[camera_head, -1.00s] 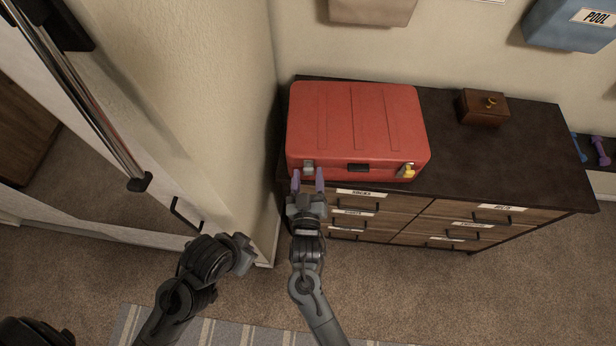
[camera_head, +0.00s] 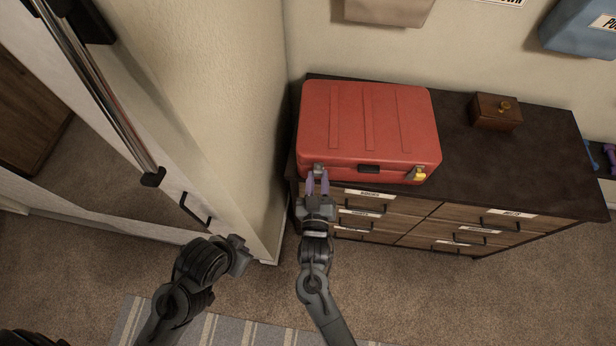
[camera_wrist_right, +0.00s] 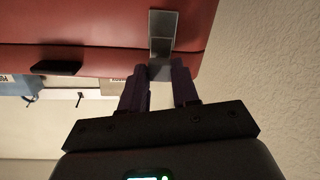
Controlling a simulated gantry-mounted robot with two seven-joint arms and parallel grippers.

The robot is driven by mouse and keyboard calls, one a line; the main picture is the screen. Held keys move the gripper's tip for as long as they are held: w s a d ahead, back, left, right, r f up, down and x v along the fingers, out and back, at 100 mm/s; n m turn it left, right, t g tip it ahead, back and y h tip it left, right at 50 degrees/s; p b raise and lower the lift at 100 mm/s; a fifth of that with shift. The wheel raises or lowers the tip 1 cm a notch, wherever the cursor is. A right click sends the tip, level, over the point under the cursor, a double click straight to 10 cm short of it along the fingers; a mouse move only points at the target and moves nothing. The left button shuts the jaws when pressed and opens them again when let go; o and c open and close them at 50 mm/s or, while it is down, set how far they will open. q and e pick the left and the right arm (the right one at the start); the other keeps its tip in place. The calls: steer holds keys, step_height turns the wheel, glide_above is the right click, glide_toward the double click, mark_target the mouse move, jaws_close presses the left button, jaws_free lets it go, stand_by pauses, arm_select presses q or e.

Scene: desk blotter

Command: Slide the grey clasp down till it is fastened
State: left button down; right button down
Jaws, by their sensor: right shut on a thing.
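A red suitcase (camera_head: 368,120) lies on top of a dark dresser (camera_head: 560,165). The small grey clasp (camera_head: 318,168) is on the left part of its front. In the right wrist view the grey clasp (camera_wrist_right: 163,28) is a flat plate with a lower part reaching down between my purple fingers. My right gripper (camera_head: 317,180) is shut on the grey clasp; it also shows in the right wrist view (camera_wrist_right: 161,84). The fingers hide part of the clasp's lower end. My left gripper (camera_head: 241,255) is low and left, away from the suitcase; its fingers are not clear.
A yellow clasp (camera_head: 419,173) and a black handle (camera_head: 369,169) are on the suitcase front. A wooden box (camera_head: 495,111) stands to the right. Labelled drawers (camera_head: 420,225) lie below. A wall corner (camera_head: 275,150) is close on the left.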

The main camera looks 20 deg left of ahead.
steer(key=shift+f, duration=0.3)
steer(key=c, duration=0.9)
jaws_free()
steer(key=shift+o, duration=0.4)
steer(key=shift+r, duration=0.1)
steer(key=v, duration=1.1)
